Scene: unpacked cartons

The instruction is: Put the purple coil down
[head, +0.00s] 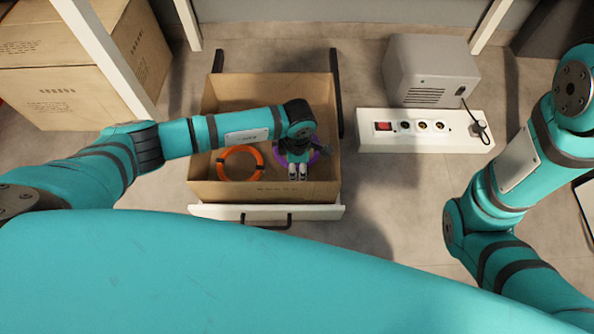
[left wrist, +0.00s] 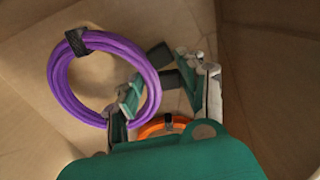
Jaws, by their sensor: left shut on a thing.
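The purple coil (head: 316,157) is at the right side inside the open carton (head: 235,194), mostly hidden under my left gripper (head: 297,173) in the head view. In the left wrist view the purple coil (left wrist: 58,78) is a round bundle of cable with a dark strap. Its right side meets the fingers of my left gripper (left wrist: 160,98), which is shut on it. Whether the coil touches the carton floor I cannot tell. The right arm shows at the right, but its gripper is out of view.
An orange coil (head: 222,164) lies in the carton to the left; it also shows in the left wrist view (left wrist: 154,127). A white drawer front (head: 325,212) with a dark handle is just before the carton. A power strip (head: 450,143) and a grey box (head: 420,65) stand to the right.

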